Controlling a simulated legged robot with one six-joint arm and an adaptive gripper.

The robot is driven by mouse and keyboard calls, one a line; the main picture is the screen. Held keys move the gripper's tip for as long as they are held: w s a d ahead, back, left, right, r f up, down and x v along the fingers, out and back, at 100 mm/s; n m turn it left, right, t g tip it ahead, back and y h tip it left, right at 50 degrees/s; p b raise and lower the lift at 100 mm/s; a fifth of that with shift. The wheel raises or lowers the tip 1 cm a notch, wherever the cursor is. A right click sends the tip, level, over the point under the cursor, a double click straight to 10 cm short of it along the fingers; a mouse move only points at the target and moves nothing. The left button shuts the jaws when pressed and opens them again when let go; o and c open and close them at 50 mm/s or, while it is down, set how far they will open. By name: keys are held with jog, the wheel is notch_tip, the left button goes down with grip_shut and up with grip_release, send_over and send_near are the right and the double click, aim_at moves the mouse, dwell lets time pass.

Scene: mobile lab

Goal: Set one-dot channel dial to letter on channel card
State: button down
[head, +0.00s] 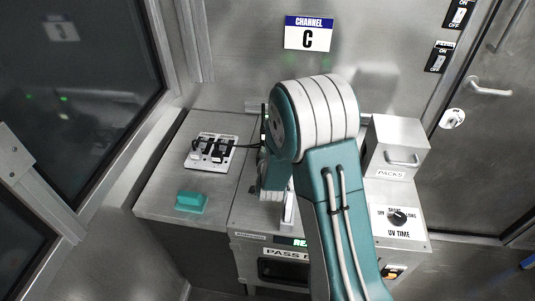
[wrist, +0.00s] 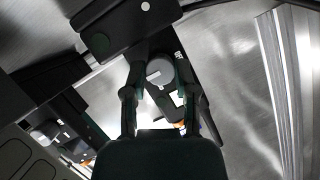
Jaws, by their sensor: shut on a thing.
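In the wrist view a round grey dial (wrist: 159,70) with a pale pointer line sits on a dark panel. My gripper (wrist: 160,84) has one finger on each side of this dial and is shut on it. In the head view my arm hides the dial and the fingers.
A PACKS box (head: 398,146) and a UV TIME knob (head: 397,217) are on the right. Wall switches (head: 440,57) and a door handle (head: 490,88) are further right.

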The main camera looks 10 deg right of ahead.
jog(key=shift+c, duration=2)
grip_release()
jog(key=shift+f, duration=0.1)
jog(key=v, duration=1.2)
jog(key=s+r+n+g+y, duration=0.3)
jog(key=s+r+n+g, duration=0.35)
jog(key=s+r, duration=0.75)
jog(key=s+d+r+n+g, duration=0.1)
jog(key=s+d+r, duration=0.1)
jog(key=s, duration=0.6)
jog(key=shift+s+r+g, duration=0.25)
jog(key=shift+r+g, duration=0.1)
jog(key=shift+r, duration=0.55)
